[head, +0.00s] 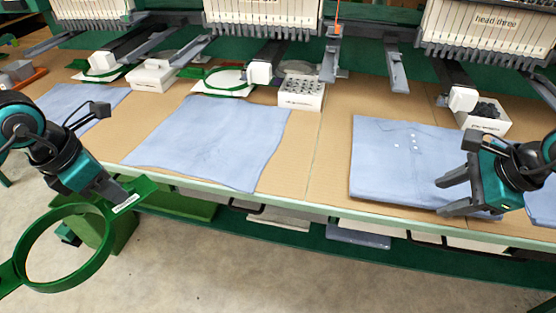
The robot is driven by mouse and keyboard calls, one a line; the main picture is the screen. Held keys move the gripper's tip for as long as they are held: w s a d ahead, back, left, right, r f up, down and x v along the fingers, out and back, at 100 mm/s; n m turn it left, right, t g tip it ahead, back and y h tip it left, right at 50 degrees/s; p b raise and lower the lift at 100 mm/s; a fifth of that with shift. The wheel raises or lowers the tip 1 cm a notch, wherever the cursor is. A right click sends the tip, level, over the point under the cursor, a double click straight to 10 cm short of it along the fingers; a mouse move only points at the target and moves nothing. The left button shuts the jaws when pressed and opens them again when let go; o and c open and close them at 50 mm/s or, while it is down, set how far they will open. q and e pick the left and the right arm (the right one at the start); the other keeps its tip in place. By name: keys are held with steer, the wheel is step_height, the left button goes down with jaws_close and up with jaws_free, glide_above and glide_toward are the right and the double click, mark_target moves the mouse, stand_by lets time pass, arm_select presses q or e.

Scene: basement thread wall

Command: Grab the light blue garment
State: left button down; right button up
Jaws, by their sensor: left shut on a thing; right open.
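A folded light blue garment (385,165) with a few white dots lies on the table at the right. My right gripper (441,197) is open over its near right part, fingers pointing left; I cannot tell whether they touch the cloth. Another light blue cloth (210,140) lies flat in the middle, and one more (72,104) lies at the left, partly behind my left arm. My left gripper (118,197) is shut on a green hoop (22,262) by its bracket, in front of the table edge.
The tan table (318,170) is bare between the middle cloth and the right garment. Embroidery heads with grey arms stand along the back. White boxes (303,100) and a green hoop (222,80) sit behind the cloths. More blue cloth (543,205) shows at the right edge.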

mark_target(430, 203)
steer(key=shift+x, duration=1.7)
steer(key=shift+c, duration=0.3)
jaws_close()
